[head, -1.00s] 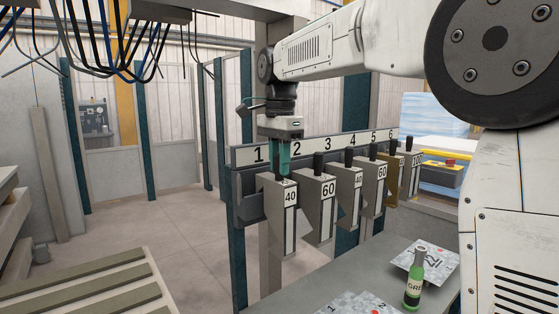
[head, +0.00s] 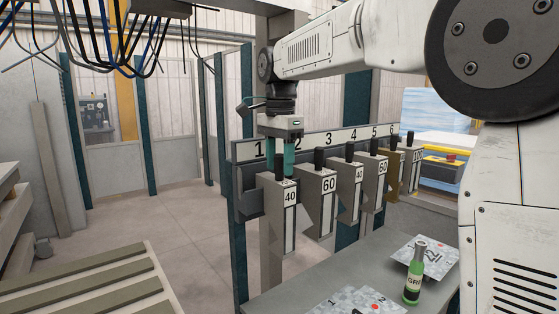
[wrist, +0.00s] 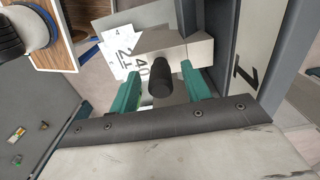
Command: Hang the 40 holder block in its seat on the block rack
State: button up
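The grey 40 holder block (head: 283,222) hangs upright at position 1 on the block rack (head: 244,178), its black knob on top. In the wrist view the 40 holder block (wrist: 195,50) shows its top and its 40 label, beside the rack's number 1. My gripper (head: 281,170) is over this block with its teal fingers spread. In the wrist view my gripper (wrist: 165,92) has one finger on each side of the black knob (wrist: 161,80), with gaps visible. The seat contact behind the block is hidden.
Several other blocks hang to the right, including a 60 block (head: 318,205) at position 2 and another 40 block (head: 348,190) at position 3. Open floor lies left of the rack.

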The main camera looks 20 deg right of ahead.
notch_tip(320, 180, up, 8)
jog(key=shift+f, duration=0.1)
dwell(0.4)
jog(key=s+d+f+n, duration=0.2)
jog(key=s+f+n, duration=0.5)
jog(key=s+f, duration=0.4)
jog(key=s+d+f+n+t, duration=0.1)
jog(key=s+f+n, duration=0.6)
jog(key=s, duration=1.5)
notch_tip(320, 180, down, 6)
jog(key=shift+d+r, duration=0.2)
jog(key=shift+d, duration=0.4)
jog(key=shift+s, duration=0.1)
